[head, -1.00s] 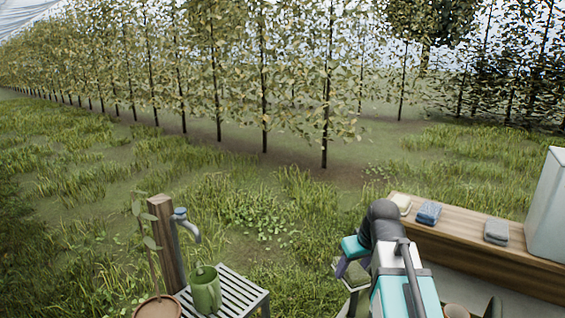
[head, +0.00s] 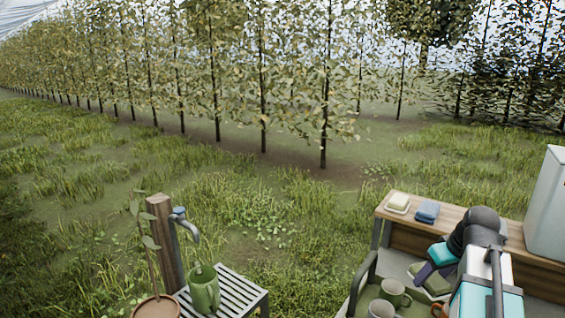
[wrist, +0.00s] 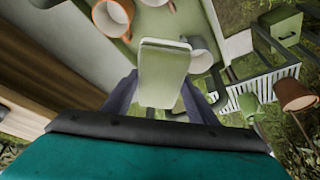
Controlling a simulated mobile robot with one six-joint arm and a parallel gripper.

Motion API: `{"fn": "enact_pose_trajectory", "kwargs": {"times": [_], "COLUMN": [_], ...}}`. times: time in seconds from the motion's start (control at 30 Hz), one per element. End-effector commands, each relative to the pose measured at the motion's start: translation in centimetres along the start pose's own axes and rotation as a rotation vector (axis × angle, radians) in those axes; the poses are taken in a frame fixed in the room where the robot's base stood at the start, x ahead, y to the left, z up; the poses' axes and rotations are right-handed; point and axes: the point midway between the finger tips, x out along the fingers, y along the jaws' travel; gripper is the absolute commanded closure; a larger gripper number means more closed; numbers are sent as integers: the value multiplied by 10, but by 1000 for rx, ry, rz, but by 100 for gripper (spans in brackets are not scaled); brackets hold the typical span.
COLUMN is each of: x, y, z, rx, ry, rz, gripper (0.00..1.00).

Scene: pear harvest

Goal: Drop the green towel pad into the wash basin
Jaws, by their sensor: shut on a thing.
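The green towel pad (wrist: 163,72) is pinched between the two purple-grey fingers of my gripper (wrist: 160,98), in the middle of the wrist view. In the head view my gripper (head: 434,272) is at the lower right, with the pad (head: 438,286) partly hidden beneath the arm. The pad is above or beside a green surface (wrist: 125,52) with cups on it; I cannot judge the height. I cannot identify a wash basin with certainty in either view.
Cups stand close by: a green one (head: 396,292), a grey one (head: 381,309) and an orange-brown one (wrist: 110,17). A wooden shelf (head: 460,216) holds a soap-like block (head: 398,202) and a blue towel (head: 427,212). A watering can (head: 204,290) stands on a slatted table.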

Motion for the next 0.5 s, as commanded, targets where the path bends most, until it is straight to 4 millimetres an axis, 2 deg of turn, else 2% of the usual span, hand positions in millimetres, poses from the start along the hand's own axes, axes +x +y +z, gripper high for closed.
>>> {"fn": "enact_pose_trajectory", "kwargs": {"times": [0.03,0.2,0.5], "x": [-4,-15,-32], "y": [13,48,98], "z": [8,36,85], "rx": [11,33,86], "ry": [1,3,7], "rz": [4,12,34], "gripper": [65,65,65]}}
